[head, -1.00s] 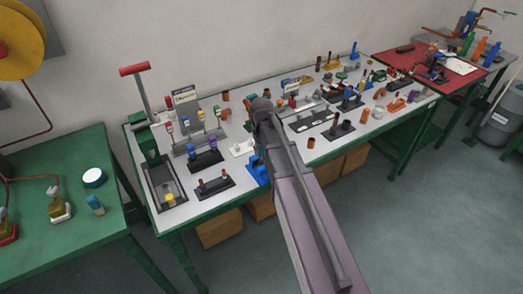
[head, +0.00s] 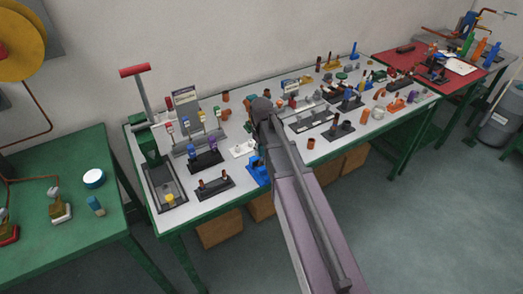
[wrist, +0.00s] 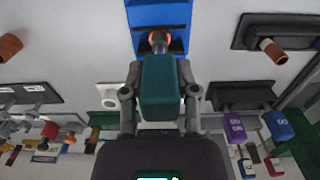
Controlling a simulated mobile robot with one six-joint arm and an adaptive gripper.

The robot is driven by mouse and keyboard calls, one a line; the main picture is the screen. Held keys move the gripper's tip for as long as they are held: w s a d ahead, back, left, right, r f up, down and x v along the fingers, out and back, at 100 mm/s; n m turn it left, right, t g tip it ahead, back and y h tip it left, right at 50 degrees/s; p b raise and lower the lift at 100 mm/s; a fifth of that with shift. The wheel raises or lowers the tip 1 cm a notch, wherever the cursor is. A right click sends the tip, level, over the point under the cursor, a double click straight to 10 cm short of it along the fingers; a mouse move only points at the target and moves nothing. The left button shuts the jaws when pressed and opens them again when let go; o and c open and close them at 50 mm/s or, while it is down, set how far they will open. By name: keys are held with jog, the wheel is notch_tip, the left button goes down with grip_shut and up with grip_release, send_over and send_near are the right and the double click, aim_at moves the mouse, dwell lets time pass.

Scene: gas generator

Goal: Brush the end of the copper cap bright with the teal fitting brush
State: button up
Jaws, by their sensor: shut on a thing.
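My gripper (wrist: 160,100) is shut on the teal fitting brush (wrist: 160,85), with one finger on each side of its block-shaped handle. The brush's dark grey end (wrist: 159,46) points at the copper cap (wrist: 158,36), an orange ring in the wrist view. The two overlap there, and I cannot tell how far the brush is in or around the cap. The cap is at the blue holder (wrist: 160,13), which also shows in the head view (head: 257,172) at the bench's front edge.
A dark stand with a copper piece (wrist: 268,46) lies right of the blue holder in the wrist view. A white block (wrist: 113,97) is left of the gripper. A purple-topped part (wrist: 235,127) is to the right. The bench (head: 222,205) is crowded with stands and fittings.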

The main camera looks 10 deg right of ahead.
jog(key=shift+r+p, duration=1.9)
jog(key=shift+r, duration=0.25)
jog(key=shift+f, duration=0.1)
